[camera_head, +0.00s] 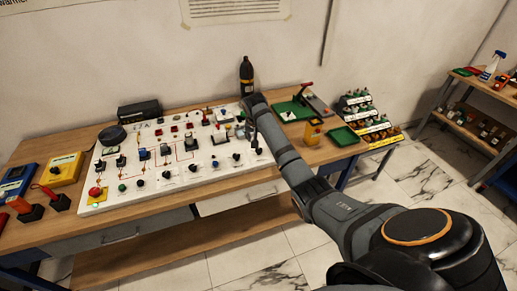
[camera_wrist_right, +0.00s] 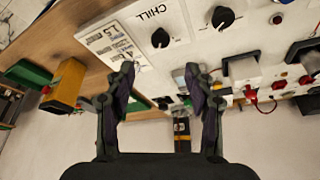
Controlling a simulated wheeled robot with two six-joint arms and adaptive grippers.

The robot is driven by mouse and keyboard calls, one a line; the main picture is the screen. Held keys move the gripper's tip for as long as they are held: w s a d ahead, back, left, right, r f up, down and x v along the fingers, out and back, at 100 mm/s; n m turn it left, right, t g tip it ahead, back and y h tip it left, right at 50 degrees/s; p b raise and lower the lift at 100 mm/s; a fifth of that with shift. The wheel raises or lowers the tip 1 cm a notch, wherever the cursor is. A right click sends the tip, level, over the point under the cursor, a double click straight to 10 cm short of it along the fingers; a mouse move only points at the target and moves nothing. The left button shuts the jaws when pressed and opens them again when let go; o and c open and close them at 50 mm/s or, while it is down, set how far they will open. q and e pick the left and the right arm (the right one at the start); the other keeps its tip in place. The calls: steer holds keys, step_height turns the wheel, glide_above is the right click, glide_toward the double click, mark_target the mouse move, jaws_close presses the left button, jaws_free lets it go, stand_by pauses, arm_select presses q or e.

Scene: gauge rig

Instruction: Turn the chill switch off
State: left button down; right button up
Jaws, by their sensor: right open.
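The chill switch (camera_wrist_right: 160,38) is a black round knob on the white panel, under the printed word CHILL, in the right wrist view. Its pointer direction is too small to read surely. My right gripper (camera_wrist_right: 158,75) is open and empty, its two fingers apart just below the knob in that picture and not touching it. In the head view my right arm reaches over the right end of the white panel (camera_head: 128,196), and its gripper (camera_head: 251,121) is seen partly, at the panel's right end. My left gripper is not in view.
A second black knob (camera_wrist_right: 222,17) sits beside the chill switch. Boxy meters with red and black leads (camera_wrist_right: 244,72) stand nearby. A dark bottle (camera_head: 246,72) stands behind the panel. A yellow device (camera_head: 312,133) and a green tray (camera_head: 344,137) lie to the right.

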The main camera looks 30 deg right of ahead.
mark_target(259, 149)
steer(key=x, duration=0.9)
steer(key=shift+w+f, duration=0.1)
steer(key=shift+f, duration=0.15)
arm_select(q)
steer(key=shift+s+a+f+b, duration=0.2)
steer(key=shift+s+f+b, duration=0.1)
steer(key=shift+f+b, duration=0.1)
arm_select(e)
steer(key=shift+w+d+f, duration=0.1)
steer(key=shift+w+f, duration=0.1)
steer(key=shift+f, duration=0.3)
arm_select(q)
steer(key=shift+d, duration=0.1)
arm_select(e)
steer(key=shift+c, duration=0.2)
jaws_close()
